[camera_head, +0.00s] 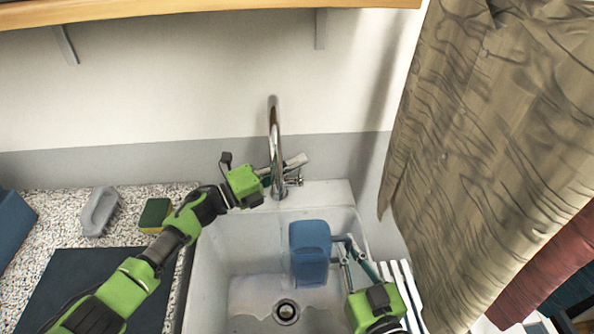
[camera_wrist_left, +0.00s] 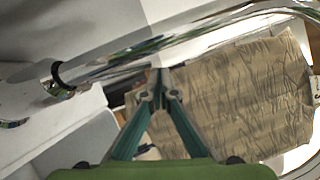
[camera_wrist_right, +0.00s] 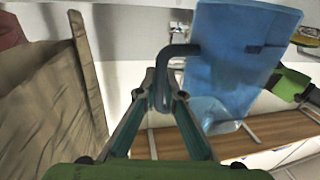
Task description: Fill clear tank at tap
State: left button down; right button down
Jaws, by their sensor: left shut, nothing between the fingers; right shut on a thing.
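The clear tank (camera_head: 310,244), tinted blue, is in the sink, to the right of and nearer than the tap. My right gripper (camera_head: 345,246) is shut on its dark handle (camera_wrist_right: 172,52); the tank body (camera_wrist_right: 232,55) is beside the fingers in the right wrist view. The chrome tap (camera_head: 274,135) rises at the sink's back edge. My left gripper (camera_head: 267,171) is shut and empty, close beside the tap near its lever (camera_head: 296,161). Its closed fingertips (camera_wrist_left: 160,82) are near the chrome spout (camera_wrist_left: 130,58); contact is unclear. I see no water stream.
The white sink (camera_head: 212,250) has a drain (camera_head: 286,311) at the bottom. A sponge (camera_head: 155,215), a brush (camera_head: 100,212) and a dark mat (camera_head: 75,280) lie on the left counter. A brown garment (camera_head: 490,150) hangs on the right. A white slatted rack (camera_head: 410,290) is right of the sink.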

jog(key=shift+r, duration=0.1)
pick_arm(q)
jog(key=shift+w+r+n, duration=0.3)
jog(key=shift+w, duration=0.5)
jog(key=shift+r, duration=0.1)
jog(key=shift+a, duration=0.1)
jog(key=r+v, duration=0.1)
jog(key=v, duration=0.8)
jog(key=shift+s+a+r, duration=0.2)
jog(key=shift+a+r, duration=0.2)
jog(key=shift+a, duration=0.1)
